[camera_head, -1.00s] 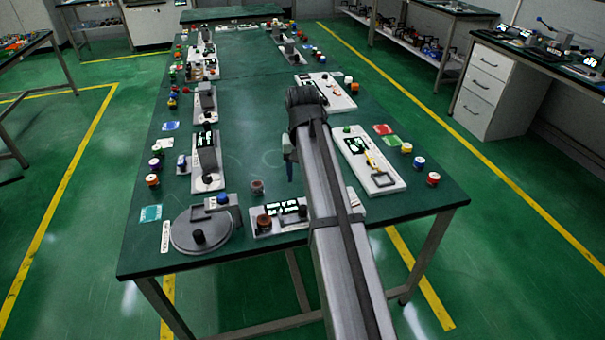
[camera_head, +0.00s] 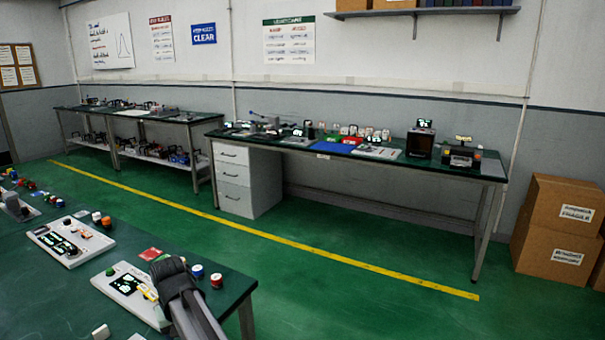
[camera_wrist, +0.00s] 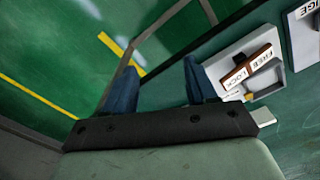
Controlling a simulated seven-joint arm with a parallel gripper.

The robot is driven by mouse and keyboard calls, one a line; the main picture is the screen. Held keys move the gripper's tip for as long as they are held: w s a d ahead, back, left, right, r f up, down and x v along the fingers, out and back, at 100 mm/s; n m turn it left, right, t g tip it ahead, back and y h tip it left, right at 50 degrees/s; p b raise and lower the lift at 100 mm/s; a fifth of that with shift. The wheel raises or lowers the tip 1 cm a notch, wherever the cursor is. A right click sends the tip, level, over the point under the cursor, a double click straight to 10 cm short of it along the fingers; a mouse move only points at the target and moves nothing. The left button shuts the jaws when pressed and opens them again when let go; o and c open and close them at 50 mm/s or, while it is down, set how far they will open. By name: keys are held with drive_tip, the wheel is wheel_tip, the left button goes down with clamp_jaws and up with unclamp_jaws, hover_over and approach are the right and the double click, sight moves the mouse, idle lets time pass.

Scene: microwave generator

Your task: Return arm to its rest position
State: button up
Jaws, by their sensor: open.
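My gripper (camera_wrist: 159,70) shows in the wrist view with its two blue fingers spread apart and nothing between them. It hangs over the table's edge, with green floor below and beyond. Beside its right finger is a pale panel (camera_wrist: 278,88) with a brown piece labelled "FIRE LOCK" (camera_wrist: 247,68); I cannot tell whether they touch. In the head view, my arm (camera_head: 196,313) rises from the bottom edge and ends in a dark joint in front of a white panel (camera_head: 126,301).
The green table (camera_head: 70,305) carries another white panel (camera_head: 48,240) and small coloured knobs. A side bench (camera_head: 330,148) with drawers and devices stands along the wall. Cardboard boxes (camera_head: 560,215) stand at the right. Green floor lies open between table and bench.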

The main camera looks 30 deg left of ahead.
drive_tip(key=w+d+f+m, duration=0.2)
drive_tip(key=w+d+f, duration=0.2)
drive_tip(key=w+d, duration=0.4)
drive_tip(key=w+d+f+m, duration=0.1)
drive_tip(key=w+d+f, duration=0.45)
drive_tip(key=d, duration=0.55)
drive_tip(key=w+d+f+m, duration=0.2)
drive_tip(key=w+d+f, duration=0.2)
drive_tip(key=w+d, duration=0.45)
drive_tip(key=w+d+f+m, duration=0.1)
drive_tip(key=d+f+m, duration=0.3)
drive_tip(key=d, duration=1.4)
drive_tip(key=d+f+m, duration=0.2)
drive_tip(key=d+f, duration=0.4)
drive_tip(key=d, duration=1.2)
drive_tip(key=s+d+f+m, duration=0.1)
drive_tip(key=s+d+f, duration=0.15)
drive_tip(key=d, duration=0.55)
drive_tip(key=s+f+g, duration=0.3)
drive_tip(key=s+f, duration=0.7)
drive_tip(key=s, duration=0.5)
drive_tip(key=s+f+g, duration=0.3)
drive_tip(key=s+f, duration=0.7)
drive_tip(key=s, duration=0.5)
drive_tip(key=shift+g, duration=0.4)
